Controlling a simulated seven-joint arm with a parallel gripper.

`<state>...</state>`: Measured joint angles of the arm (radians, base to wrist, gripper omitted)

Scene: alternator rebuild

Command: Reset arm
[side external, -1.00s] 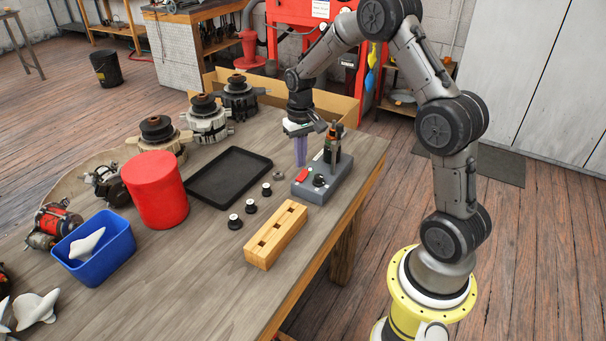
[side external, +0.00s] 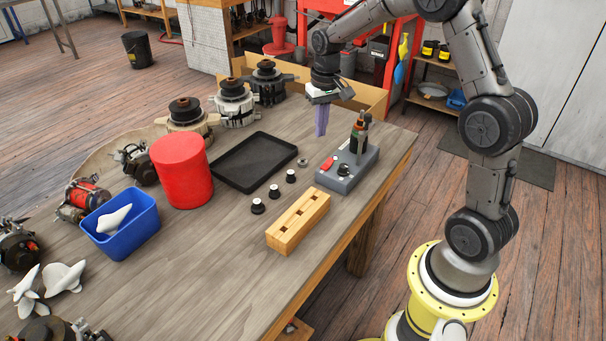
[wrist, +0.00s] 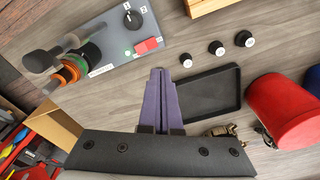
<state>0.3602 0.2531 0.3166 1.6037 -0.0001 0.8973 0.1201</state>
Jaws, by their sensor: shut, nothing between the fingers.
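My gripper (side external: 322,122) hangs from the arm above the back right part of the workbench, pointing down. Its two purple fingers are pressed together with nothing between them, as the wrist view (wrist: 159,75) also shows. Below and right of it in the side view is a grey control box (side external: 347,170) with a dark knob, a red switch and an upright tool with an orange band. The gripper is apart from the box. A black tray (side external: 222,169) lies to the left of the gripper, empty.
A wooden block with slots (side external: 299,221) and several small black knobs (side external: 258,206) lie in front. A red canister (side external: 182,172), a blue bin (side external: 122,238) with a white piece, and alternators (side external: 233,103) stand left.

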